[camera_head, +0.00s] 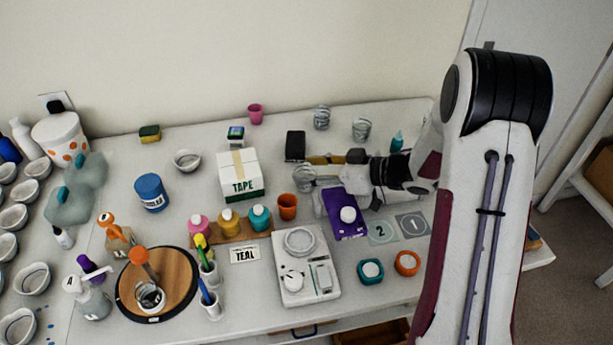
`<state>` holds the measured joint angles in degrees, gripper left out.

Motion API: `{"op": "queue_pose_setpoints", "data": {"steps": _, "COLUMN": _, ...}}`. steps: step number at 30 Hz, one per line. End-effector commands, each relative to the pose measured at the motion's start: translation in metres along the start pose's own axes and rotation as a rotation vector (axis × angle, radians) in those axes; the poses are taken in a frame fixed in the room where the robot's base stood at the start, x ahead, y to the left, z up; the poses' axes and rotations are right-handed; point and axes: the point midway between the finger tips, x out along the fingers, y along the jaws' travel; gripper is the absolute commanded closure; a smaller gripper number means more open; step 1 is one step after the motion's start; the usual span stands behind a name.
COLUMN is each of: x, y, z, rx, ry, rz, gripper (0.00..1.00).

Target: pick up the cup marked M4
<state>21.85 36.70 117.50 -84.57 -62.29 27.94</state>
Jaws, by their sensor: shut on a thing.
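My gripper (318,174) reaches in from the right above the table, its fingers pointing left. It is shut on a clear cup (303,178), just left of the purple box. My fingers hide part of this cup, and I cannot read any mark on it. Two more clear cups stand at the back, one (321,117) behind the gripper and one (360,128) to its right. Their marks are too small to read, so I cannot tell which cup is M4.
A scale (322,286) stands in front. Numbered grey pads (412,225) lie right.

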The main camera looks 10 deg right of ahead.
Motion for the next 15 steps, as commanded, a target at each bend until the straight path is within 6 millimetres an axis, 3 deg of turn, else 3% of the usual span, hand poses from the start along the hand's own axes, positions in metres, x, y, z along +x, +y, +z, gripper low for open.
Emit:
{"op": "queue_pose_setpoints", "data": {"steps": 8, "x": -0.002, "y": 0.000, "z": -0.004, "rx": -0.001, "ry": 0.000, "rz": 0.000, "gripper": 0.82}}
{"op": "queue_pose_setpoints", "data": {"steps": 15, "x": -0.008, "y": 0.001, "z": -0.021, "rx": -0.002, "ry": 0.001, "rz": 0.001, "gripper": 0.82}}
